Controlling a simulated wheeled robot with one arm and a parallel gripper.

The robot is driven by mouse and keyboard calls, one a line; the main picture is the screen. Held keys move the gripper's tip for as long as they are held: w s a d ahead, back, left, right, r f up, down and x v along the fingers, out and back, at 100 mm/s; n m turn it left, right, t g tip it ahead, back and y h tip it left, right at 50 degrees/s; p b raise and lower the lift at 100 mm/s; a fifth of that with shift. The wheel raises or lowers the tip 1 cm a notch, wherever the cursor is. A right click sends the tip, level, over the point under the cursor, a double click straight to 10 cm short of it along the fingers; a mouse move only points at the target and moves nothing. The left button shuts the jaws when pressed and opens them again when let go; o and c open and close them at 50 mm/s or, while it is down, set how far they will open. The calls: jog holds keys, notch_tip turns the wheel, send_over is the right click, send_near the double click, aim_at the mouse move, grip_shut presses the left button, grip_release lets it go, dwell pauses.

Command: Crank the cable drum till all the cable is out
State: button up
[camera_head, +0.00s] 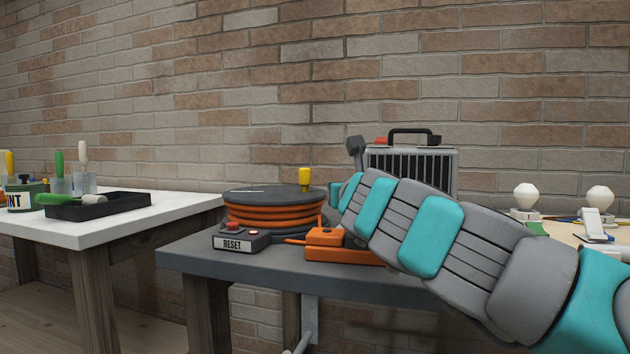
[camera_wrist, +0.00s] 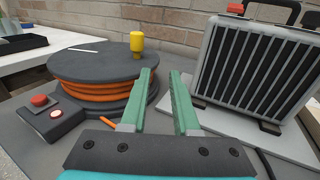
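The cable drum (camera_head: 262,191) stands on the grey table with orange cable wound in several turns under its dark top. It also shows in the wrist view (camera_wrist: 85,66). Its yellow crank knob (camera_head: 305,177) stands upright near the right rim of the top; in the wrist view the knob (camera_wrist: 137,42) is just beyond and left of my fingers. My gripper (camera_wrist: 161,76) is open and empty, its two green fingers apart, pointing toward the area right of the drum. In the head view my arm hides most of the gripper.
A RESET box (camera_head: 238,240) with a red button sits in front of the drum. An orange tool (camera_head: 340,247) lies right of it. A grey heater-like unit (camera_head: 440,165) with a black handle stands behind. A white table (camera_head: 150,215) with a black tray (camera_head: 98,207) is at left.

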jog(key=o, duration=0.6)
jog(key=d+r+h, duration=0.1)
jog(key=d, duration=0.1)
jog(key=w+d+r+m+h, duration=0.1)
jog(key=r, duration=0.1)
jog(key=shift+w+d+r+m+h, duration=0.15)
jog(key=shift+d+r+m+h, duration=0.15)
jog(key=shift+d+h, duration=0.1)
jog(key=shift+c, duration=0.2)
send_near(305, 173)
jog(key=w, duration=0.4)
jog(key=shift+w+d+f, duration=0.1)
jog(key=shift+w+d+p, duration=0.1)
jog(key=shift+w+p, duration=0.5)
jog(key=shift+w, duration=1.25)
jog(key=shift+w+d+p, duration=0.15)
jog(key=shift+w+p, duration=0.45)
jog(key=shift+w, duration=1.3)
grip_shut()
